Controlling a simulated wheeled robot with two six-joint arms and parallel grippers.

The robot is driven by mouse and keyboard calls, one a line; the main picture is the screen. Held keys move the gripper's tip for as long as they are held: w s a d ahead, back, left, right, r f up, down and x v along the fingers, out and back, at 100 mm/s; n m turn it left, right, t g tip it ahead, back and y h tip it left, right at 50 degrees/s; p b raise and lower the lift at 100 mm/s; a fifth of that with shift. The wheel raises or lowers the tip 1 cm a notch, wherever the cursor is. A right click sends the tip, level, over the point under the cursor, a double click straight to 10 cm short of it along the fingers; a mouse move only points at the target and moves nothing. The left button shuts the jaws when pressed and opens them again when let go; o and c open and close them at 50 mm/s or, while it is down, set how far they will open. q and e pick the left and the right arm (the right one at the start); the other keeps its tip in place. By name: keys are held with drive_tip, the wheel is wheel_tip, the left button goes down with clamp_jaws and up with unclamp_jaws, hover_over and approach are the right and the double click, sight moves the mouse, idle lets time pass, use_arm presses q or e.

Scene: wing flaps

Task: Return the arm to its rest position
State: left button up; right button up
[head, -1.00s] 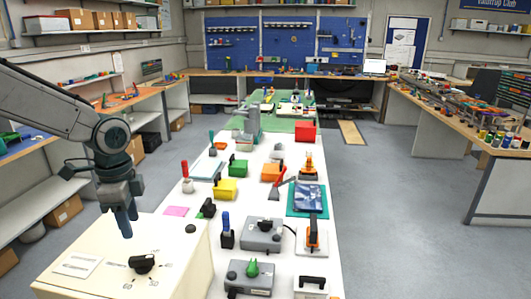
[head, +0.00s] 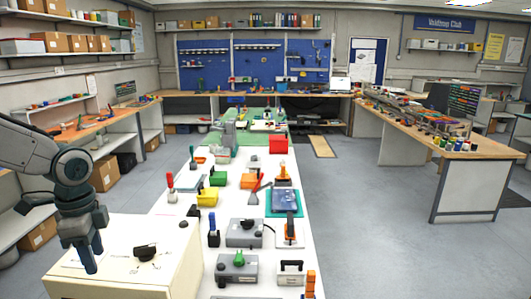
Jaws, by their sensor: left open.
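My left arm comes in from the left in the head view. Its gripper (head: 88,262) points downward at the left edge of the cream control box (head: 180,262), left of the black knob (head: 145,251) on the box's top. The jaws are open, with nothing seen between them. The fingers overlap one another from this angle, and I cannot tell how far they are above the box. My right gripper is not in view.
Workbenches stand left and right. The grey floor (head: 370,230) at right is clear.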

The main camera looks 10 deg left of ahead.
use_arm(q)
drive_tip(key=s+a+f+h, duration=0.1)
drive_tip(key=s+a+f, duration=0.1)
drive_tip(key=s+f, duration=0.6)
drive_tip(key=s+a+f+h, duration=0.1)
drive_tip(key=s+f, duration=0.2)
drive_tip(key=f, duration=1)
drive_tip(key=s+d+f+n+t, duration=0.2)
drive_tip(key=s+d+f, duration=0.4)
drive_tip(key=f, duration=0.4)
drive_tip(key=s+d+f+n+t+y, duration=0.2)
drive_tip(key=s+d+n+y, duration=0.15)
drive_tip(key=d+n, duration=0.7)
wheel_tip(320, 180, down, 34)
drive_tip(key=a+g+b, duration=0.2)
drive_tip(key=a+b, duration=0.1)
drive_tip(key=b, duration=0.1)
drive_tip(key=s+f+b, duration=0.3)
drive_tip(key=s+f, duration=1.6)
drive_tip(key=f, duration=0.3)
drive_tip(key=shift+a+g+h, duration=0.35)
drive_tip(key=shift+g, duration=0.05)
